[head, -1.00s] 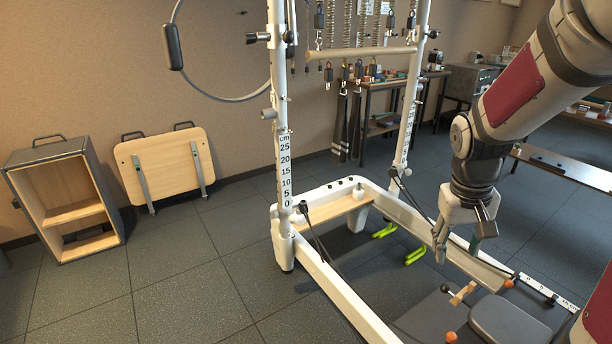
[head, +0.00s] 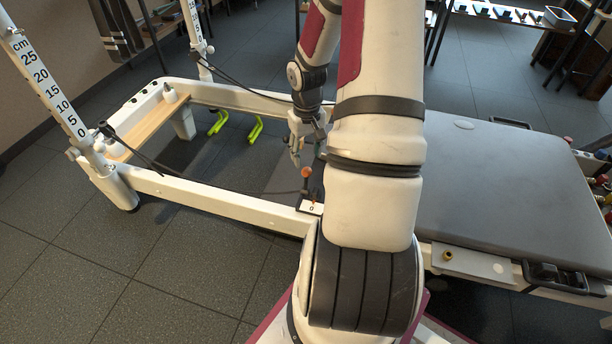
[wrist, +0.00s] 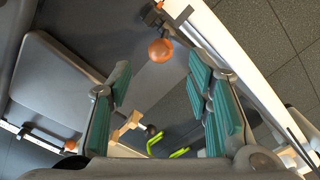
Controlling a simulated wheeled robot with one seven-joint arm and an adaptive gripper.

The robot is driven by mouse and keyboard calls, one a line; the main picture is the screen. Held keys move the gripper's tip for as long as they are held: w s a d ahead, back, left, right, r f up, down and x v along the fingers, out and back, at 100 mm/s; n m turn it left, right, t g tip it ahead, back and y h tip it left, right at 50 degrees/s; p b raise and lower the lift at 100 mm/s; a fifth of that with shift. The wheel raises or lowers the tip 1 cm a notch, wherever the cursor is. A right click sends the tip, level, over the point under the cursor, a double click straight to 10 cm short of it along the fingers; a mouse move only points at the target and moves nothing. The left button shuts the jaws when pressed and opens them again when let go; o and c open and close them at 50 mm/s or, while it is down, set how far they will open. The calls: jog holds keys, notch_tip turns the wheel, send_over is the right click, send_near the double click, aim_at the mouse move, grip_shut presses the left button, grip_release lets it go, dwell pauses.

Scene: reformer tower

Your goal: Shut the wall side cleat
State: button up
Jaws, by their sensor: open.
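My gripper (head: 308,146) is open and empty above the reformer frame's open well, close to the near rail. Its teal-padded fingers show in the wrist view (wrist: 162,92). A cleat lever with an orange ball (head: 306,173) stands up from a dark base on the near rail, just below the gripper and apart from it. In the wrist view an orange ball (wrist: 160,50) on a black bracket (wrist: 165,20) lies beyond and between the fingertips, beside a white rail. A second orange ball (wrist: 70,145) is at lower left by another rail. I cannot tell which cleat is wall side.
The grey padded carriage (head: 500,180) fills the right of the frame. The near white rail (head: 220,202) runs left to a tower post (head: 50,95). Dark ropes (head: 150,160) hang across the left end. Floor in front of the rail is clear.

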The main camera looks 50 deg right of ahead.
aim_at(307, 169)
notch_tip(307, 169, down, 8)
jog(key=b, duration=0.3)
jog(key=shift+f, duration=0.15)
grip_shut()
